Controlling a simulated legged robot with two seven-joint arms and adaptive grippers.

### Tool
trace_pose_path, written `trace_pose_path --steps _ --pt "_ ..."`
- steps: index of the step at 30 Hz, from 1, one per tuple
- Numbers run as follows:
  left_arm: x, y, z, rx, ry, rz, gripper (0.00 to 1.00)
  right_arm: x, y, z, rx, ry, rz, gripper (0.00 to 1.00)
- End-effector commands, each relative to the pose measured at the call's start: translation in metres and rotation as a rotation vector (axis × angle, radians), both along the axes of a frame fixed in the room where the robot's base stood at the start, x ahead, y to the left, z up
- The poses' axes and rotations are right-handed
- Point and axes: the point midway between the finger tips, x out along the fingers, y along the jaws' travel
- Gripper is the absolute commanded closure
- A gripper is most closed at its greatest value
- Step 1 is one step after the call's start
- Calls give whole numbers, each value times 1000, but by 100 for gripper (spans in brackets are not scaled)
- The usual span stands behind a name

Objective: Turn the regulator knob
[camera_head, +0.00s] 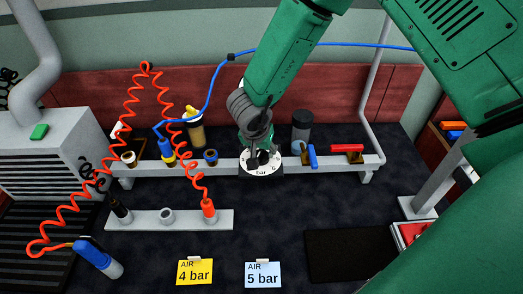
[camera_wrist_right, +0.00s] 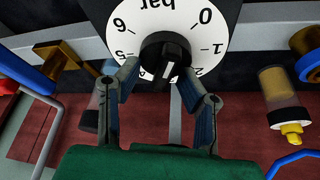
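The regulator knob (camera_wrist_right: 165,57) is black and sits in the middle of a white dial (camera_wrist_right: 207,35) marked in bar. Its pale mark points toward the lower part of the dial in the wrist view, where some digits are hidden by my fingers. My right gripper (camera_wrist_right: 157,78) has its two fingers apart at the knob's lower edge, one to each side. I cannot tell whether they touch it. In the head view the right gripper (camera_head: 257,150) comes down from above onto the dial (camera_head: 262,169); the knob is mostly hidden. My left gripper is not in view.
The dial is mounted on a grey rail (camera_head: 335,163) with several fittings. A yellow 4 bar card (camera_head: 195,272) and a light-blue 5 bar card (camera_head: 263,275) stand in front. Red coiled hoses (camera_head: 130,100) hang at left. A black mat (camera_head: 350,255) lies at right.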

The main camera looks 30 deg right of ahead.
Motion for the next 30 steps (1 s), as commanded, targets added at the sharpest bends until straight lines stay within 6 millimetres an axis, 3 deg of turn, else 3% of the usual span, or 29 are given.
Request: trace_pose_path --steps 6,7,9,10,20,30 --pt "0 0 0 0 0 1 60 0 1 -1 -3 2 1 66" --pt "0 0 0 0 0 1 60 0 1 -1 -3 2 1 72" --pt "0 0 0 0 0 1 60 0 0 -1 -1 2 0 97" --pt "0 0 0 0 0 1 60 0 0 -1 -1 1 1 100" --pt "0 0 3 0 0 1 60 1 0 0 0 -2 -14 100" --pt "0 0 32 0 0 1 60 3 -1 3 -4 0 -186 100"
